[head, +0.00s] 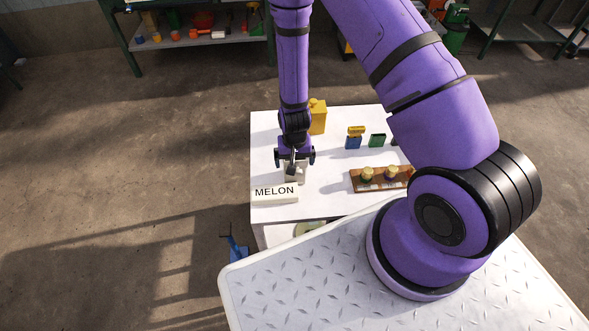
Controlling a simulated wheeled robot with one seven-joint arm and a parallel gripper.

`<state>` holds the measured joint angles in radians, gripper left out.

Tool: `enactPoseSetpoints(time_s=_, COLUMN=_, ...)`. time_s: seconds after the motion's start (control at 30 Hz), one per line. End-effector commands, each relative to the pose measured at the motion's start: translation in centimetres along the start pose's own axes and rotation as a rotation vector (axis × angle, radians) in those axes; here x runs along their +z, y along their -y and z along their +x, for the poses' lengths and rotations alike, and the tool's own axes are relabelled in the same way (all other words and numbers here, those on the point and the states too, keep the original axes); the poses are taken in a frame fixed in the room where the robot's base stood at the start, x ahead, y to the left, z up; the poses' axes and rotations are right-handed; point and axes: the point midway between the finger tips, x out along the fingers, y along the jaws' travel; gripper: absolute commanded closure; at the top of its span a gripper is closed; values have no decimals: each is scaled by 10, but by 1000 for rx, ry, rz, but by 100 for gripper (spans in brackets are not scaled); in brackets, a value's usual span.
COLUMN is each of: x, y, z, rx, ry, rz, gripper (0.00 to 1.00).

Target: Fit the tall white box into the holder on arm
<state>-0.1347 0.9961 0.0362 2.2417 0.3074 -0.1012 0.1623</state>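My gripper (293,165) points down over the left part of the white table (330,200). A pale, whitish block (299,177) shows right under and behind its fingers; it may be the tall white box, but the gripper covers much of it. I cannot tell whether the fingers are closed on it or only beside it. A low white block with the word MELON (274,193) lies just in front, at the table's left front edge. I cannot make out a holder on an arm.
A yellow canister (317,116) stands behind my gripper. A blue and yellow item (354,137) and a green block (377,140) stand to the right. A brown tray (381,178) holds small jars. A blue object (236,248) is below the table's left front. The table's middle is clear.

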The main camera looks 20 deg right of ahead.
Motion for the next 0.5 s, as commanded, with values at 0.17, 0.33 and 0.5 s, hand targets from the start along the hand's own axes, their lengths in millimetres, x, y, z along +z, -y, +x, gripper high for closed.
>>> enactPoseSetpoints(time_s=0.17, x=0, y=0, z=0, rx=0, ry=0, rz=0, gripper=21)
enactPoseSetpoints(time_s=0.33, x=0, y=0, z=0, rx=0, ry=0, rz=0, gripper=60)
enactPoseSetpoints(time_s=0.5, x=0, y=0, z=0, rx=0, ry=0, rz=0, gripper=75)
